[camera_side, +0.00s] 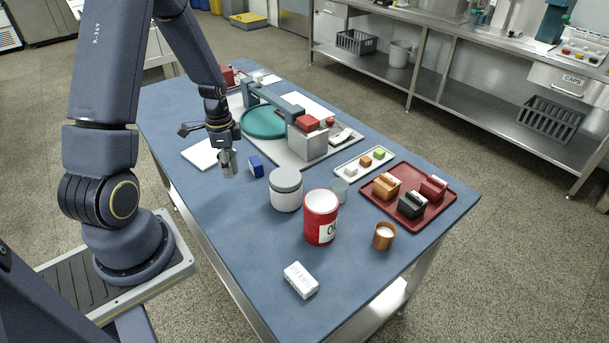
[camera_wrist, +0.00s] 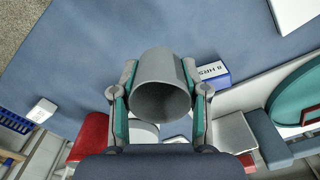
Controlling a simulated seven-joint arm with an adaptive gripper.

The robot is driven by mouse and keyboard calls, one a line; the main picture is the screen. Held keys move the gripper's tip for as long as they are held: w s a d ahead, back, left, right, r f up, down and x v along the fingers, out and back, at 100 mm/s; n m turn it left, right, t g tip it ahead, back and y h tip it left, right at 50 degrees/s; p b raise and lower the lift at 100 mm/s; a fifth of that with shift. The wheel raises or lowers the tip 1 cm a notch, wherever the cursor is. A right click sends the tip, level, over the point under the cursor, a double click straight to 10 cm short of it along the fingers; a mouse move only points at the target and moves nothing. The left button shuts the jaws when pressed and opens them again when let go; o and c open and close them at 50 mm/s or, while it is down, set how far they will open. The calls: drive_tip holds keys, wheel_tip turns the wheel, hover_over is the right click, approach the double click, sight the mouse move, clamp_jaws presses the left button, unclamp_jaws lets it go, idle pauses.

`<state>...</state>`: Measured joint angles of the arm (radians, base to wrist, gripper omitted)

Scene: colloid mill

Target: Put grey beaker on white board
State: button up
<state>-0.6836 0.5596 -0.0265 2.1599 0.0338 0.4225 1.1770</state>
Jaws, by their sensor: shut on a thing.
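The grey beaker (camera_side: 229,164) is held by my gripper (camera_side: 222,147) above the blue table. In the wrist view the beaker (camera_wrist: 161,88) sits between the two fingers of my gripper (camera_wrist: 159,98), which touch its sides, and its dark open mouth shows. The white board (camera_side: 199,154) lies flat on the table, to the left of the beaker in the side view, and is partly hidden behind my gripper. A white corner at the top right of the wrist view (camera_wrist: 292,12) looks like the same board.
A small blue box (camera_side: 256,166) stands right of the beaker. A white-grey jar (camera_side: 286,194), a red can (camera_side: 320,222) and a copper cup (camera_side: 384,237) stand nearer. A machine with a teal disc (camera_side: 264,123) is behind. A red tray (camera_side: 437,215) is at right.

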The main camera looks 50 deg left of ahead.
drive_tip(key=shift+s+r+m, duration=0.1)
drive_tip(key=shift+r+m, duration=0.2)
drive_tip(key=shift+r, duration=0.65)
drive_tip(key=s+a+r+n, duration=0.1)
drive_tip(key=s+a+r, duration=0.15)
drive_tip(key=a, duration=0.35)
drive_tip(key=s+a+r+n, duration=0.1)
drive_tip(key=s+a+r, duration=0.1)
drive_tip(key=s+a, duration=0.3)
hover_over(208, 151)
drive_tip(key=f, duration=0.9)
drive_tip(key=shift+s+d, duration=0.25)
drive_tip(key=shift+d, duration=0.05)
drive_tip(key=shift+w+a+f, duration=0.25)
drive_tip(key=shift+f, duration=1.85)
drive_tip(key=shift+f, duration=0.1)
drive_tip(key=o, duration=0.7)
drive_tip(key=shift+o, duration=0.2)
